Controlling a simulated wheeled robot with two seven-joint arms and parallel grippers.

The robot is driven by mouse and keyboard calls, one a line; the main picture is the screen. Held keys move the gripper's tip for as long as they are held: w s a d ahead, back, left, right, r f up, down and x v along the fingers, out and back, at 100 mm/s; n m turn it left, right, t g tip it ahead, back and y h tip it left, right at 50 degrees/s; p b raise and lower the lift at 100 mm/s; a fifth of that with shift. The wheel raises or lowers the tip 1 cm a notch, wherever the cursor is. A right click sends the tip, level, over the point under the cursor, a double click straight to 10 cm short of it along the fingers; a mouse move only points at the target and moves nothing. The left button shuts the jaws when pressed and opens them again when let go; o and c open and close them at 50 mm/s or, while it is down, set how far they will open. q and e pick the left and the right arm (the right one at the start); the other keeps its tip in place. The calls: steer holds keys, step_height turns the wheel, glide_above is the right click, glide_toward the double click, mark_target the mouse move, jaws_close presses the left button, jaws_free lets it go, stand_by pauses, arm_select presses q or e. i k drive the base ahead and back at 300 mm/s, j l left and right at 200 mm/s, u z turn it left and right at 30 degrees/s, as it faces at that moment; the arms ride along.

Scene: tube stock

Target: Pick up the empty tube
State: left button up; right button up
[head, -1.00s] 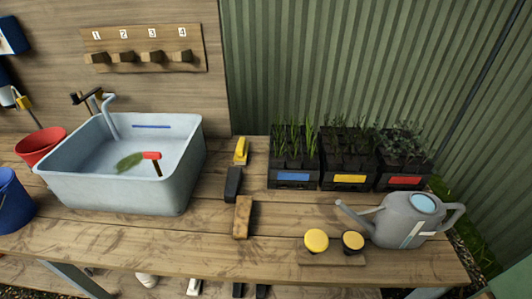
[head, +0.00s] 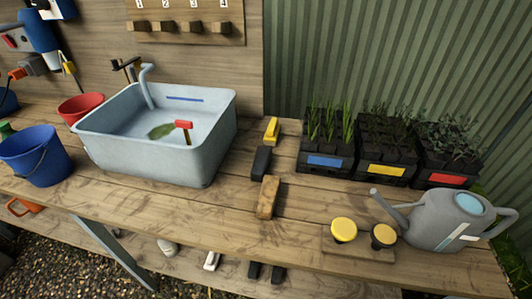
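Three black crates of small dark plant tubes stand at the back right of the bench: one with a blue label (head: 327,161), one with a yellow label (head: 386,171) and one with a red label (head: 446,180). Grassy or leafy plants rise from the crates. I cannot tell from here which tube, if any, is empty. Neither of my grippers is in view.
A grey basin (head: 170,165) holds a red-headed tool (head: 184,125). Brushes or blocks (head: 268,197) lie right of it. A grey watering can (head: 438,222) and yellow-topped stamps (head: 343,229) stand front right. A blue bucket (head: 35,158) is left. The front middle bench is bare.

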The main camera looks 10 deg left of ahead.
mark_target(264, 155)
steer(key=j, duration=0.75)
steer(key=k+j+z, duration=0.15)
steer(key=j, duration=0.6)
steer(key=i, duration=0.05)
